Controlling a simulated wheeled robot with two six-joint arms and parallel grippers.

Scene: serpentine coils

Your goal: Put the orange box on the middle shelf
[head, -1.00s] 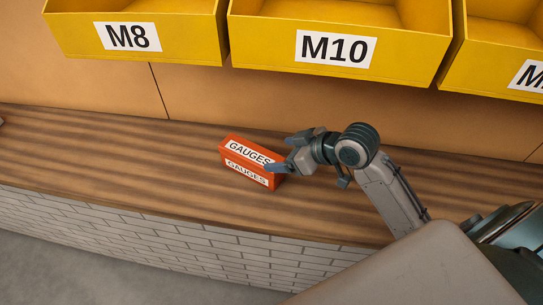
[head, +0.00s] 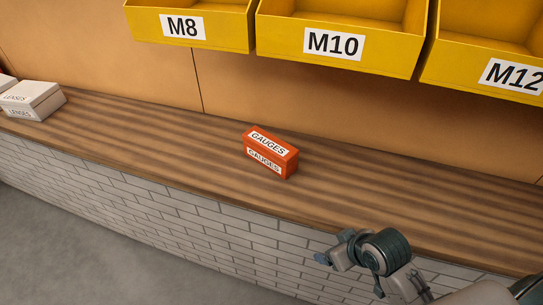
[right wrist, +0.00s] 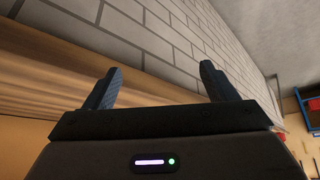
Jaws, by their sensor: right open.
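The orange box (head: 270,153), labelled GAUGES, rests upright on the wooden counter (head: 180,135), under the M10 bin. My right gripper (head: 328,249) is at the lower right in the head view, in front of the counter's edge and apart from the box. In the right wrist view the right gripper (right wrist: 158,88) has its two fingers spread with nothing between them. No shelf shows clearly as the middle shelf. My left gripper is not in view.
Yellow bins M8 (head: 190,32), M10 (head: 335,52) and M12 (head: 490,85) hang above the counter. White boxes labelled LENSES (head: 35,102) stand at the far left. The counter around the orange box is clear. A white brick front (head: 200,210) drops to grey floor.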

